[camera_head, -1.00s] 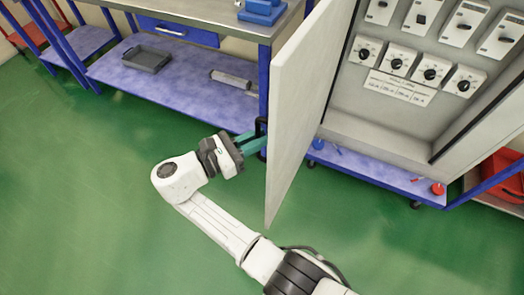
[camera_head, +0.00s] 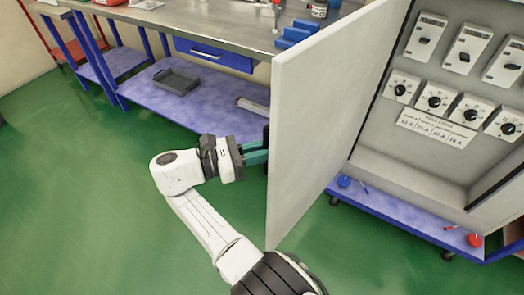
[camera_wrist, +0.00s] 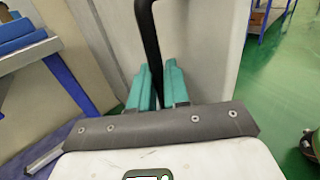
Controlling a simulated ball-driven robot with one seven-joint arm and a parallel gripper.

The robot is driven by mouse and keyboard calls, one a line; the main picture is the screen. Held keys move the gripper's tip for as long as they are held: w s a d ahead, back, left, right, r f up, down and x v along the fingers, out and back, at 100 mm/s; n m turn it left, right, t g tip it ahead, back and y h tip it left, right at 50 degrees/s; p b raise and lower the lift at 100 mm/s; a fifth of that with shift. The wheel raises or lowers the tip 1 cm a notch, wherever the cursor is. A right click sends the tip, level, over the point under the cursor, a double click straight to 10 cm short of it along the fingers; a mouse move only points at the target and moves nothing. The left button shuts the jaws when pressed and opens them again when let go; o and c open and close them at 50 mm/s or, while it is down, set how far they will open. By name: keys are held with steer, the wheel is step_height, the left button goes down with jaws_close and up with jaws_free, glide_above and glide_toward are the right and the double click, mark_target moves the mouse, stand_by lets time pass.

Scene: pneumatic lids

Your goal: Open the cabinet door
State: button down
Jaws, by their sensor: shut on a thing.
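The cabinet door (camera_head: 315,120) is a light grey panel standing swung out from the cabinet (camera_head: 405,175), whose inside with switches and dials is exposed. A black handle (camera_wrist: 150,45) is on the door's outer face. My gripper (camera_head: 262,156), with teal fingers, reaches it from the left in the head view. In the wrist view my gripper (camera_wrist: 158,82) has its two fingers on either side of the handle's lower part, shut on it. In the head view the handle is mostly hidden behind the door edge.
A workbench (camera_head: 230,45) with a blue drawer and a lower shelf stands behind the door, close to it. A grey tray (camera_head: 176,81) lies on that shelf. A blue trolley shelf (camera_head: 400,210) is under the cabinet. Green floor (camera_head: 80,200) is free at left.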

steer(key=shift+w+d, duration=0.2)
steer(key=shift+d, duration=0.2)
steer(key=c, duration=1.5)
jaws_free()
steer(key=shift+o, duration=1.4)
steer(key=shift+w+d, duration=0.1)
steer(key=shift+d, duration=0.25)
steer(key=shift+a, duration=0.15)
steer(key=b+v, duration=0.9)
steer(key=v, duration=0.1)
steer(key=shift+a, duration=0.4)
